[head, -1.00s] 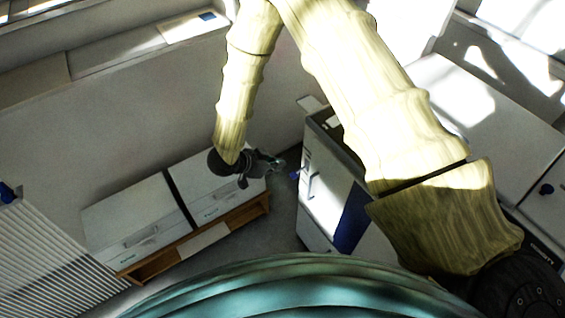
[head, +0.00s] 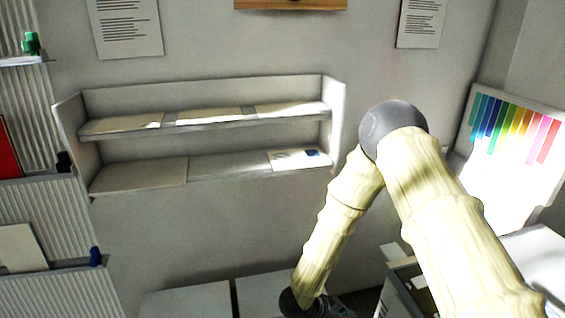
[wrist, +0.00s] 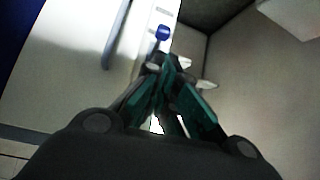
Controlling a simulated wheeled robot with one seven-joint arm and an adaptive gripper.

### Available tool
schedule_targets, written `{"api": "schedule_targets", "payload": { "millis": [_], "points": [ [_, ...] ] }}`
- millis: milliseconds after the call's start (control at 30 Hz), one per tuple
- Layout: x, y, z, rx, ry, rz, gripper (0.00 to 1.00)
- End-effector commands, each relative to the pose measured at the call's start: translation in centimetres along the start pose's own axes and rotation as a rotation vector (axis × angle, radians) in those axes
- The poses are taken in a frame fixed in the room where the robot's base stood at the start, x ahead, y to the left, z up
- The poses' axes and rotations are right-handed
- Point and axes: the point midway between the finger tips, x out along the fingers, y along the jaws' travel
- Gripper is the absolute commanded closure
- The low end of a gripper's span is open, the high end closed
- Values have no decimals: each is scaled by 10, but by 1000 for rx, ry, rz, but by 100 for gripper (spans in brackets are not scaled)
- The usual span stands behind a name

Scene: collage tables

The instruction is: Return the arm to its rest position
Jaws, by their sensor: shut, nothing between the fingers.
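My arm, pale yellow and ridged like bamboo with a dark elbow joint, shows at the right of the head view. It is bent, with the forearm hanging down to the left. My gripper (head: 335,308) is only partly in the head view, at the bottom edge, over the low white cabinets. In the wrist view my gripper (wrist: 170,68) has its dark and green fingers drawn together at the tips, with nothing held. A white cabinet front with a long handle (wrist: 117,35) and a blue knob (wrist: 162,33) lies beyond the fingertips.
A two-tier wall shelf (head: 205,127) holds flat sheets. Low white cabinets (head: 187,301) stand below it. An open-topped box or drawer unit (head: 402,290) stands right of my gripper. A colour chart (head: 513,135) leans at the right; a ribbed rack (head: 45,205) stands at the left.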

Motion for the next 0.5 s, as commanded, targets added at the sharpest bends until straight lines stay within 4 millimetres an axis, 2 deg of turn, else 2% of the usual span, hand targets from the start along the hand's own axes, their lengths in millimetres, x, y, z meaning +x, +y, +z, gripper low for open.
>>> {"api": "schedule_targets", "payload": {
  "millis": [100,200,367,500],
  "points": [
    [23,17,15,-118,-29,-78,100],
    [38,33,29,-230,-69,-152,100],
    [56,67,54,-414,-151,-252,100],
    [65,105,79,-578,-243,-326,100]
  ]
}}
